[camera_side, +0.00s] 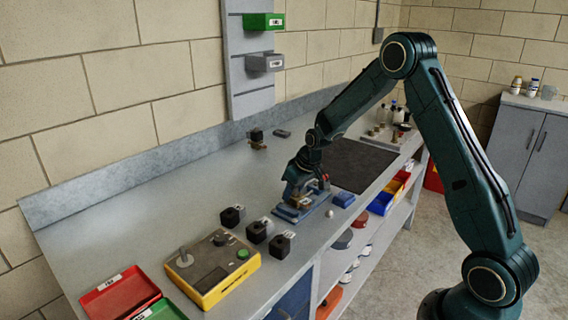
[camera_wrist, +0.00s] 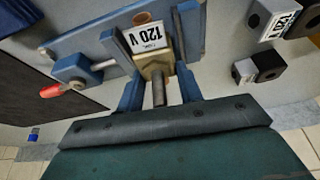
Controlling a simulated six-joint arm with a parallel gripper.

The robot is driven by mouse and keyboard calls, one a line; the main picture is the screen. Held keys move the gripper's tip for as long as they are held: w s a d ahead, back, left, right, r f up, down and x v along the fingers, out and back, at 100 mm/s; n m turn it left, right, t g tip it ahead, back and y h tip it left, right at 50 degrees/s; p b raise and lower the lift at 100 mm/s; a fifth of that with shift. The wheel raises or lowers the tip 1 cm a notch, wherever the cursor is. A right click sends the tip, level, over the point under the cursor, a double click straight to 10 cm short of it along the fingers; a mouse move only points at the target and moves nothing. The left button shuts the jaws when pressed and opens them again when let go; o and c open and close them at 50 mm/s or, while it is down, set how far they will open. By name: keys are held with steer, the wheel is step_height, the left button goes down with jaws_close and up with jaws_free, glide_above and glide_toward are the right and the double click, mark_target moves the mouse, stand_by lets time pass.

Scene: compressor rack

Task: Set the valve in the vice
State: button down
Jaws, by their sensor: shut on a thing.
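My gripper (camera_side: 308,188) is low over the blue vice (camera_side: 291,213) near the bench's front edge. In the wrist view its two blue fingers (camera_wrist: 158,92) are shut on the brass valve (camera_wrist: 155,65), which has a stem pointing towards my palm. The vice also shows in the wrist view (camera_wrist: 100,45), with a red-tipped handle (camera_wrist: 62,89) at left. The valve is over the vice's body; I cannot tell whether it touches the vice or rests in it. In the side view my gripper partly hides it.
Several black coils (camera_side: 258,231) stand left of the vice. A yellow control box (camera_side: 213,268) and red tray (camera_side: 120,298) lie nearer the camera. Another brass-and-black part (camera_side: 256,139) stands at the back. A dark mat (camera_side: 358,166) lies right; the bench's back left is clear.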

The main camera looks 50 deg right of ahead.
steer(key=shift+r, duration=0.1)
steer(key=shift+c, duration=2.2)
jaws_free()
steer(key=shift+r, duration=3.45)
